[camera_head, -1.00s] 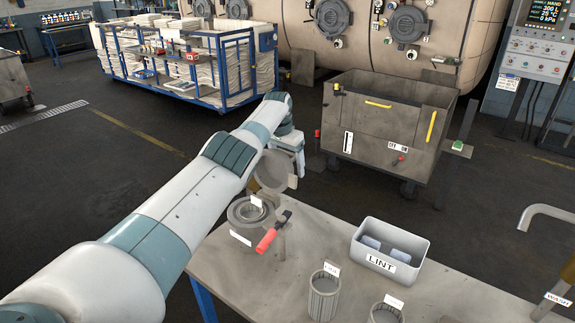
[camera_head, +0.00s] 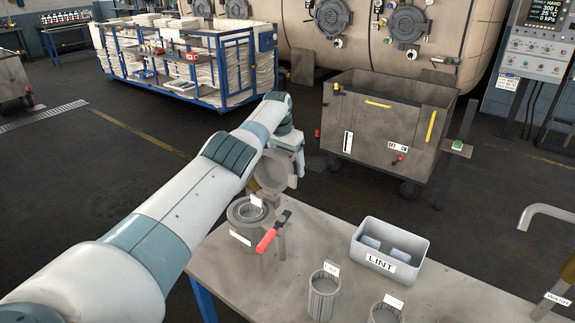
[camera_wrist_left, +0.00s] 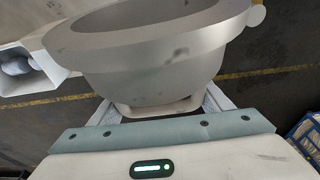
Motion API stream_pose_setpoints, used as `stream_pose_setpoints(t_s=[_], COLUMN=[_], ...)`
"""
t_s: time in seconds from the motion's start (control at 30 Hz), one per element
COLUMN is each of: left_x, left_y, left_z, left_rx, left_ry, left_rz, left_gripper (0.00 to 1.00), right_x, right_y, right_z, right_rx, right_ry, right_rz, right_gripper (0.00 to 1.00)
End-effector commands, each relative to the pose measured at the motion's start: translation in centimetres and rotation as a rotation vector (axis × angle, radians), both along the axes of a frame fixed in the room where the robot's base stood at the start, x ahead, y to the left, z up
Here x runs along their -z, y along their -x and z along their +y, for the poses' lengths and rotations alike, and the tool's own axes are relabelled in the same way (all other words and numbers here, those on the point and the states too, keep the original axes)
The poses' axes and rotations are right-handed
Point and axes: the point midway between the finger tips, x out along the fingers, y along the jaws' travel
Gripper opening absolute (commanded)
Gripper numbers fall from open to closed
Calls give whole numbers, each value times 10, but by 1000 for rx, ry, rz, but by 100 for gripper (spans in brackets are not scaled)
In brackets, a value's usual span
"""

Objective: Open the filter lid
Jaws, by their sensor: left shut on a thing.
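The filter lid (camera_head: 268,174) is a round grey cover, swung up and tilted above the back of the filter housing (camera_head: 240,213). The housing's round mouth shows uncovered at the table's left end. A clamp handle with a red grip (camera_head: 266,241) stands at the housing's front right. My left gripper (camera_head: 294,165) is behind the lid, partly hidden by it in the head view. In the left wrist view the lid (camera_wrist_left: 150,50) fills the top, and my left gripper (camera_wrist_left: 155,107) is shut on its edge tab. My right gripper is in neither view.
On the table (camera_head: 225,270) are a grey LINT bin (camera_head: 390,262) and two ribbed grey cups, one (camera_head: 322,298) nearer the housing. A metal cart (camera_head: 385,125) stands behind the table. Floor is clear between the table and the blue rack (camera_head: 190,60).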

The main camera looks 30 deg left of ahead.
Motion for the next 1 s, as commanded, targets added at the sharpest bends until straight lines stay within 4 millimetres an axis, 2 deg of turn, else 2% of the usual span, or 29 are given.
stream_pose_setpoints(t_s=[0.03,0.4,0.43,0.47,0.77,1.0], left_x=[12,12,12,12,12,1], left_y=[5,5,5,5,5,4], left_z=[-4,-4,-4,-4,-4,-5], left_rx=[1,0,0,1,0,0], left_ry=[8,8,8,8,8,7], left_rz=[23,23,23,22,23,20], left_gripper=[32,32,77,80,80,80], right_x=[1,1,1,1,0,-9], right_y=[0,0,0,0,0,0], right_z=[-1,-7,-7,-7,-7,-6], right_rx=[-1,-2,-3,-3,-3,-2], right_ry=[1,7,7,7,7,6], right_rz=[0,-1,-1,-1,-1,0], right_gripper=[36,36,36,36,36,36])
